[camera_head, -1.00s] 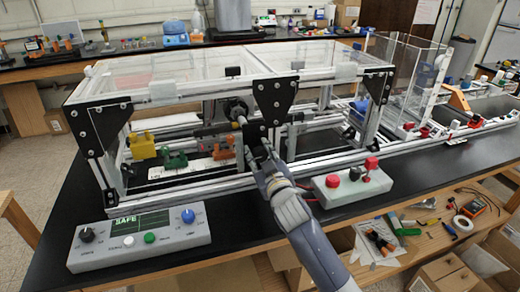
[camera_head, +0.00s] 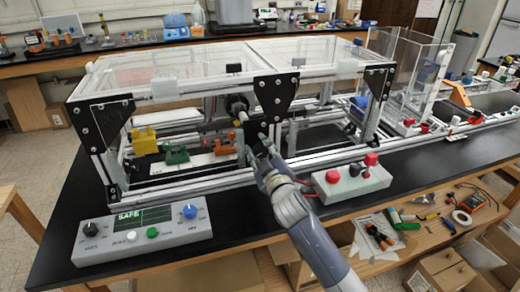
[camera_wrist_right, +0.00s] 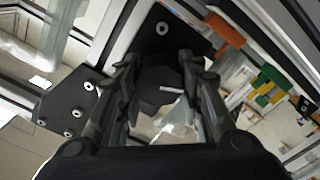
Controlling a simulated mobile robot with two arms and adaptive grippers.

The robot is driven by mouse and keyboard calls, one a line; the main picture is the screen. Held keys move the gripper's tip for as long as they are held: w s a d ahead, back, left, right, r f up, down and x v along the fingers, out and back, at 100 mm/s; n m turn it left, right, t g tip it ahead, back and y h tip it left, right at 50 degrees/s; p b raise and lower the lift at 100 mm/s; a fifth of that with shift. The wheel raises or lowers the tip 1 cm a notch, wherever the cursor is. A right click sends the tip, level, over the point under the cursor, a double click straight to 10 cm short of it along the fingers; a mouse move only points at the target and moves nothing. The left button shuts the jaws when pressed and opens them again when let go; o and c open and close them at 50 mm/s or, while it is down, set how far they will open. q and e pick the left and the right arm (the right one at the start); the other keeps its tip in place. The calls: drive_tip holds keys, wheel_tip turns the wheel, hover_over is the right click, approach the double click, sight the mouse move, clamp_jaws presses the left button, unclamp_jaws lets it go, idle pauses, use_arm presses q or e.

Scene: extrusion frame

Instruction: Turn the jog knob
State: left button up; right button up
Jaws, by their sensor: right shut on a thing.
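The jog knob (camera_wrist_right: 160,88) is dark and many-sided with a white pointer line, mounted at a black corner plate of the extrusion frame (camera_head: 240,182). In the right wrist view it sits between the two fingers of my right gripper (camera_wrist_right: 162,98), which are shut on it. In the head view my right gripper (camera_head: 257,143) reaches the front of the frame, and it and the dark plate (camera_head: 274,95) mostly hide the knob. The pointer line lies nearly level in the right wrist view. My left gripper is not in view.
A grey control panel (camera_head: 105,248) with a screen reading SAFE and a blue knob (camera_head: 190,212) stands front left. A grey box with red buttons (camera_head: 338,190) is right of my arm. Clear panels top the frame. Tools lie on a lower wooden shelf (camera_head: 415,245).

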drive_tip(key=o, duration=0.8)
drive_tip(key=v, duration=0.8)
idle(0.4)
